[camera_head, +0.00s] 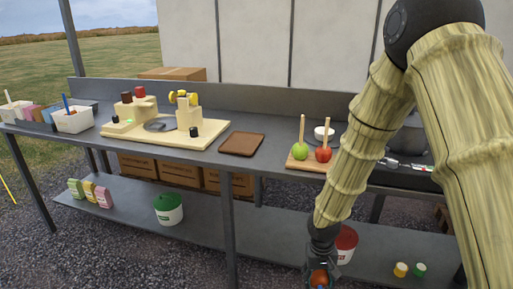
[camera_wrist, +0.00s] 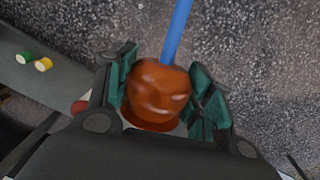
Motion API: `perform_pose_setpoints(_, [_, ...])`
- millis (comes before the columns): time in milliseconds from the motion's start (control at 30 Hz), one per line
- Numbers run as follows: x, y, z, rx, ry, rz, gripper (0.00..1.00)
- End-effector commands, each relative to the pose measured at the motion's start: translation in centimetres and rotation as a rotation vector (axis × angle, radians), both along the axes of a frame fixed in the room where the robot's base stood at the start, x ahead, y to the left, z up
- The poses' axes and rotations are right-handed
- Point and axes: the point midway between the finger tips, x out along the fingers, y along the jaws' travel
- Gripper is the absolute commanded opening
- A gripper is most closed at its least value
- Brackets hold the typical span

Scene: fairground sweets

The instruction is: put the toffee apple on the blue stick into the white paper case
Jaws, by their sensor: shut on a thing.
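My gripper (camera_wrist: 160,95) is shut on a glossy red-brown toffee apple (camera_wrist: 156,90), with green finger pads on both sides of it. Its blue stick (camera_wrist: 176,32) points away to the top of the wrist view. In the head view my gripper (camera_head: 320,274) hangs low at the bottom edge, in front of the table, and the held apple (camera_head: 319,277) shows partly.
A green apple (camera_head: 300,151) and a red apple (camera_head: 323,154), both on pale sticks, stand on a wooden board (camera_head: 297,162). A brown tray (camera_head: 242,144) lies left of them, with bare grey tabletop between. A red-lidded bucket (camera_head: 346,243) stands on the lower shelf near my gripper.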

Motion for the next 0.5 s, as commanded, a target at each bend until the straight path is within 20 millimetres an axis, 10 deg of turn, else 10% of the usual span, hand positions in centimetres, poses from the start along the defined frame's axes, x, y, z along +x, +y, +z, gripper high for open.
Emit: perform_pose_setpoints(500, [-1.0, 0.4, 5.9, 0.019, 0.003, 0.0, 0.21])
